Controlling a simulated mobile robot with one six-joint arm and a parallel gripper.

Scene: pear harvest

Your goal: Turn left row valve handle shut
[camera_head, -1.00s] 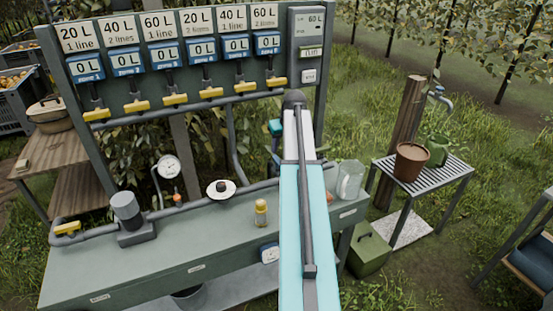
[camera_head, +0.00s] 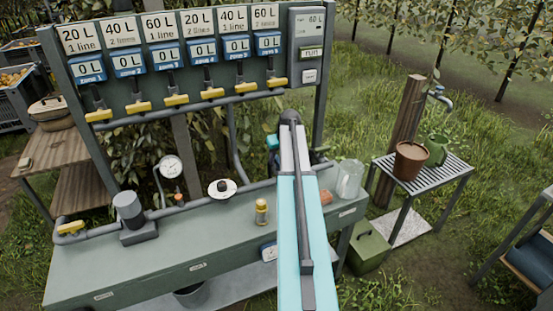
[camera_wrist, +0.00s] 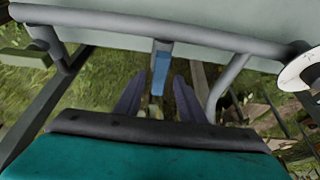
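Several yellow valve handles hang in a row below the meters on the board; the leftmost handle (camera_head: 99,115) and the rightmost handle (camera_head: 277,83) look alike, all lying roughly along the pipe. Another yellow handle (camera_head: 71,227) sits on the pipe at the bench's left end. I cannot tell which one is the left row valve. In the head view my teal arm hides most of my gripper. No yellow handle shows there.
A control box (camera_head: 308,48) stands right of the meters.

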